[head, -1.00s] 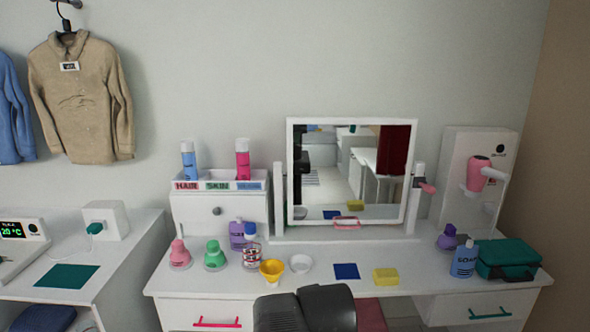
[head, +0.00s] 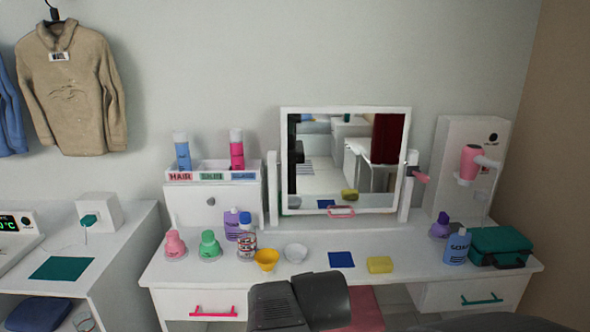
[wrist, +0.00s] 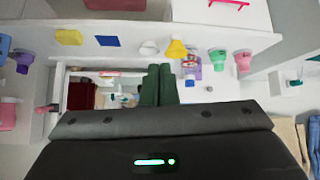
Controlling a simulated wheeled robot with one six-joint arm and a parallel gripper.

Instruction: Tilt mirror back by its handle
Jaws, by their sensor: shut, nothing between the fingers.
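The mirror (head: 345,160) has a white frame and stands between two white posts at the back of the dressing table. Its pink handle (head: 341,212) is at the bottom edge of the frame. A pink knob (head: 420,176) sits at the right post. In the wrist view the scene is upside down, and the mirror (wrist: 82,97) and handle (wrist: 110,74) lie left of my gripper (wrist: 159,72). My gripper's dark green fingers are together and empty, apart from the handle in that picture. The fingers are not seen in the head view.
The table (head: 310,268) holds a yellow funnel (head: 266,259), a white bowl (head: 296,252), a blue square (head: 341,259), a yellow sponge (head: 380,264) and several bottles.

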